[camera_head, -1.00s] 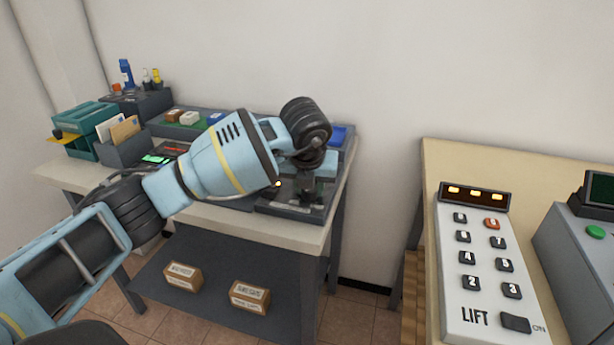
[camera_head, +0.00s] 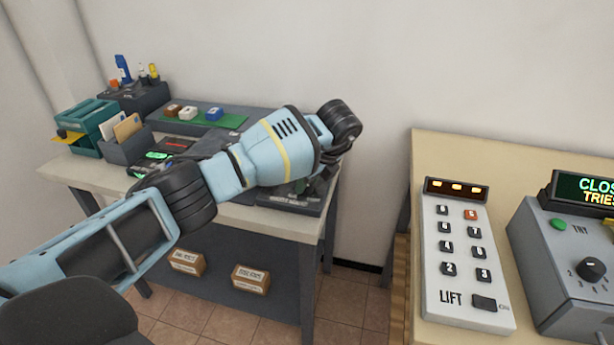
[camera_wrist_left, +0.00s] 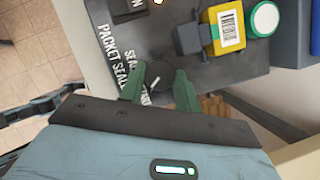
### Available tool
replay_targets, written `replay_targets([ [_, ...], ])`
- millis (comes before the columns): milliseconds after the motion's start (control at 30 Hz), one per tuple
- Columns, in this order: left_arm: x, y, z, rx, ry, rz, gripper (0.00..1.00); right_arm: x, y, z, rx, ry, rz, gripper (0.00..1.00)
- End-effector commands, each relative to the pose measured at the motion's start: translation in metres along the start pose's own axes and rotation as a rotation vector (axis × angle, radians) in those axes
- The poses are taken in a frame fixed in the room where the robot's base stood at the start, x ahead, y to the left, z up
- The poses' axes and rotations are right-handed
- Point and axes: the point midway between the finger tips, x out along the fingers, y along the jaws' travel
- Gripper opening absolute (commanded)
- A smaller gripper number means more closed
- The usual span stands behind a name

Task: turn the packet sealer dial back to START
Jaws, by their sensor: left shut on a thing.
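The packet sealer (camera_wrist_left: 92,25) is a dark panel with white lettering in the left wrist view. Its dial (camera_wrist_left: 155,76) is a dark round knob with a white pointer line. My left gripper (camera_wrist_left: 158,72) has its two green fingers on either side of the dial, shut on it. The fingers cover part of the lettering around the dial, and I cannot read START. In the head view the sealer's dark base (camera_head: 290,200) shows at the bench's right end, and my left arm hides its dial. My right gripper is not in view.
A yellow block with a barcode label (camera_wrist_left: 230,28) stands near the dial. Sorting trays (camera_head: 125,148) are on the bench's left. A LIFT keypad panel (camera_head: 460,265) and a grey box with a knob (camera_head: 560,262) sit on the right table. Floor shows between the tables.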

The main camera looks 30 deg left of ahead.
Motion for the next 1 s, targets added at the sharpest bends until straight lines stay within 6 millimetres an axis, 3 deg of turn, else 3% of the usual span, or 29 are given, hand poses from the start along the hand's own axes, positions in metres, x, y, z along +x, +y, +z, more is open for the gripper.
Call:
replay_targets([
  [400, -0.0020, -0.0024, 0.0017, -0.216, 0.003, 0.086, 0.09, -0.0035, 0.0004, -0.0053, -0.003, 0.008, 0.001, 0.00],
  [1000, -0.0016, -0.0027, 0.0021, -0.261, 0.003, 0.104, 0.09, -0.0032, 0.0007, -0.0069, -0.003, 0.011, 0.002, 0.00],
])
